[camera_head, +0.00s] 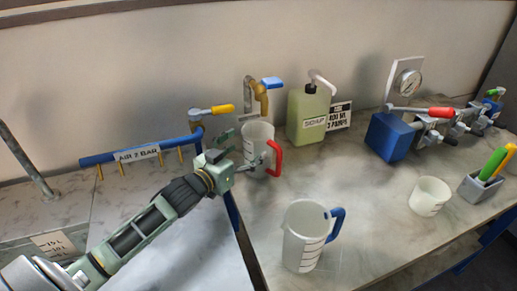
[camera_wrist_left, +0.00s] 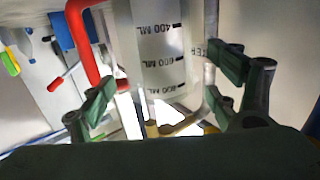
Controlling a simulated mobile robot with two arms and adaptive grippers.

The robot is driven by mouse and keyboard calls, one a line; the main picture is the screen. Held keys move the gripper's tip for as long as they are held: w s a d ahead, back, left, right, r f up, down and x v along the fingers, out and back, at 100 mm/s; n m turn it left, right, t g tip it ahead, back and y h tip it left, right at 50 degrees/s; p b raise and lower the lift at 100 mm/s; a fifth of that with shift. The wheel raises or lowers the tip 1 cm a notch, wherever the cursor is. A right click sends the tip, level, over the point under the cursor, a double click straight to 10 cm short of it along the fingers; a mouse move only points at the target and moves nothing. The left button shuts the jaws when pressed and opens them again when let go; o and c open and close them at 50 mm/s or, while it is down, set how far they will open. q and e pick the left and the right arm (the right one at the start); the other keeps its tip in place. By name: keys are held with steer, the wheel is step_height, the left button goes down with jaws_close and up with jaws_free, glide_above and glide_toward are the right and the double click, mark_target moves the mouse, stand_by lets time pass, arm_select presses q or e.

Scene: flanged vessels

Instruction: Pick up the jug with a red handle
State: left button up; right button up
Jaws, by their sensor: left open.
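The clear jug with a red handle (camera_head: 258,135) stands upright on the counter under the brass tap. Its red handle (camera_head: 275,157) is on its right side. My left gripper (camera_head: 244,151) is open at the jug's near left side. In the left wrist view the picture is turned over, and the jug's marked wall (camera_wrist_left: 158,45) shows between the open green-padded fingers, with the red handle (camera_wrist_left: 82,45) to the left. Whether the pads touch the jug cannot be told. My right gripper is not in view.
A jug with a blue handle (camera_head: 302,245) stands in front. A green pump bottle (camera_head: 308,115) is behind to the right, and a tap with a yellow lever (camera_head: 212,110) is to the left. A white beaker (camera_head: 429,196) stands right. The middle counter is clear.

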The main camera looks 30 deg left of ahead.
arm_select(q)
steer(key=shift+w+d+f+p, duration=0.15)
steer(key=shift+w+d+p, duration=0.05)
steer(key=shift+w, duration=0.7)
steer(key=shift+w+d+f+p, duration=0.15)
steer(key=shift+w+p, duration=0.1)
steer(key=shift+w, duration=0.65)
steer(key=shift+w+d+f+p, duration=0.15)
steer(key=shift+w+d+p, duration=0.05)
steer(key=shift+w, duration=0.7)
steer(key=shift+c, duration=0.3)
steer(key=c, duration=1.3)
steer(key=shift+r, duration=0.15)
steer(key=shift+c, duration=1.1)
